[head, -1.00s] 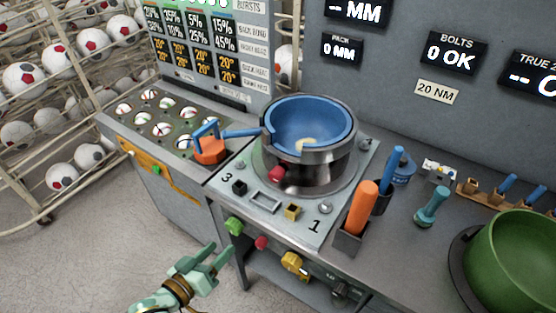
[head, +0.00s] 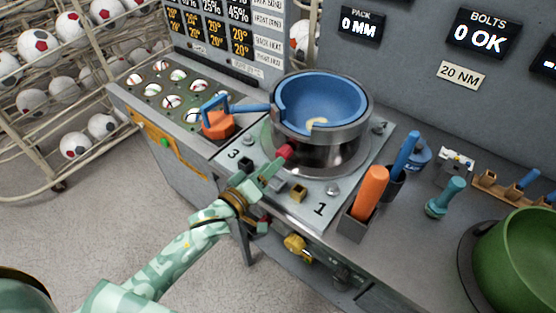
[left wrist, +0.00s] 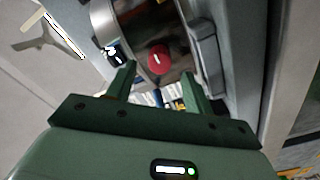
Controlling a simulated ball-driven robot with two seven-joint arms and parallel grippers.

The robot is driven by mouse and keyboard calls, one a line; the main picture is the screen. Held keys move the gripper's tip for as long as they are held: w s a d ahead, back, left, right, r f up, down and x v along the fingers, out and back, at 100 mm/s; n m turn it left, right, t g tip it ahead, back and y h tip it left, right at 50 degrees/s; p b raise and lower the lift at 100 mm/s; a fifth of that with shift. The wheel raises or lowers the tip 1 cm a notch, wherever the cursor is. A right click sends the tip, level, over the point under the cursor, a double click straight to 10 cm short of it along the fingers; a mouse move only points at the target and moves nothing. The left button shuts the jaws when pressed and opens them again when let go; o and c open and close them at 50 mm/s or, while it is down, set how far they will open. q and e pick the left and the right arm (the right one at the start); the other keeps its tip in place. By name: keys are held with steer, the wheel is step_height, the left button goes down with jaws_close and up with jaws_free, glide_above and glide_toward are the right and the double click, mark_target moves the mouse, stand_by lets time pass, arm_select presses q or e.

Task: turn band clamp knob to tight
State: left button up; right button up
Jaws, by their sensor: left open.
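The red band clamp knob (head: 285,151) sticks out from the front of the dark metal band (head: 305,152) around the blue bowl (head: 352,105). In the left wrist view the red knob (left wrist: 158,58) shows with a pale mark on its face, just beyond and between my open fingers. My left gripper (head: 266,172) is open and empty, its fingertips close in front of the knob. It also shows in the left wrist view (left wrist: 157,82). I cannot tell whether a finger touches the knob. My right gripper is not in view.
A blue-handled orange block (head: 217,124) stands left of the bowl. An orange handle (head: 371,187) and a blue handle (head: 407,150) stand in holders to the right. A black block (head: 246,166) and a brass block (head: 299,193) sit low on the plate. A green bowl (head: 515,262) is far right.

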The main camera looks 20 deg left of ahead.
mark_target(284, 153)
arm_select(q)
steer(key=shift+x, duration=1.9)
steer(key=c, duration=1)
